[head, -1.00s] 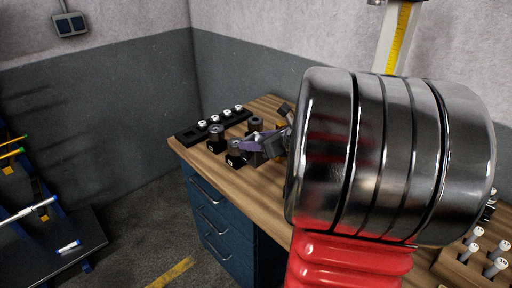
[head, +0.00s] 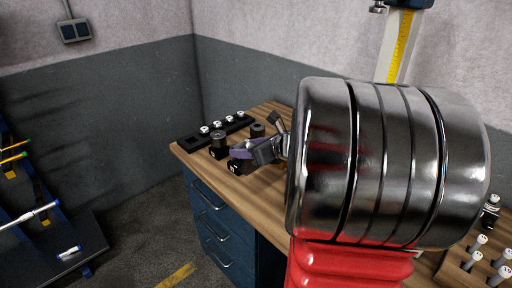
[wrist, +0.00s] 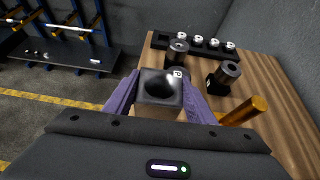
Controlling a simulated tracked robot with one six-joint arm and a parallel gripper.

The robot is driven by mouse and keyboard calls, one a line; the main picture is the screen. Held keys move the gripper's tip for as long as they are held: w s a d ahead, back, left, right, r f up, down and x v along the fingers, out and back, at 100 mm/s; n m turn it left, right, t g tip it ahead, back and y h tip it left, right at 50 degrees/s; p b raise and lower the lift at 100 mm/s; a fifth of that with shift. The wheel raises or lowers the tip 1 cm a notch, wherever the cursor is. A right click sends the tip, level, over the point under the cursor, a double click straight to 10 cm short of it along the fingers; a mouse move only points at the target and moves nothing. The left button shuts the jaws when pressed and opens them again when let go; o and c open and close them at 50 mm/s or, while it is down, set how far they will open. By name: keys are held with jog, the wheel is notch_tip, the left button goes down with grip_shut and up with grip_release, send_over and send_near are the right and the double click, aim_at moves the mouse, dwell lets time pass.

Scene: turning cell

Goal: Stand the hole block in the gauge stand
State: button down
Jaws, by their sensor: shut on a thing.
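The hole block (wrist: 158,98) is a dark square block with a wide round hole in its top face. In the wrist view it sits between the two purple fingers of my gripper (wrist: 160,95), which is shut on it.
Dark cylinders on black blocks stand between my gripper and the stand: one at left (wrist: 178,50), one at right (wrist: 229,74). An orange cylinder (wrist: 245,110) is close to the right finger. The wooden bench (wrist: 280,100) is clear at right. Its left edge is near.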

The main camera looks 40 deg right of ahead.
jog(key=w+a+f+n+y, duration=0.1)
jog(key=w+a+f, duration=0.2)
jog(key=a, duration=0.6)
jog(key=w+a+f+n+y, duration=0.1)
jog(key=w+a+f, duration=0.1)
jog(key=a, duration=0.8)
jog(key=w+a+f+y, duration=0.1)
jog(key=w+a+f, duration=0.2)
jog(key=a, duration=0.7)
jog(key=shift+w+f+n, duration=0.3)
jog(key=shift+f+n, duration=0.1)
jog(key=shift+f, duration=0.5)
jog(key=shift+s, duration=0.1)
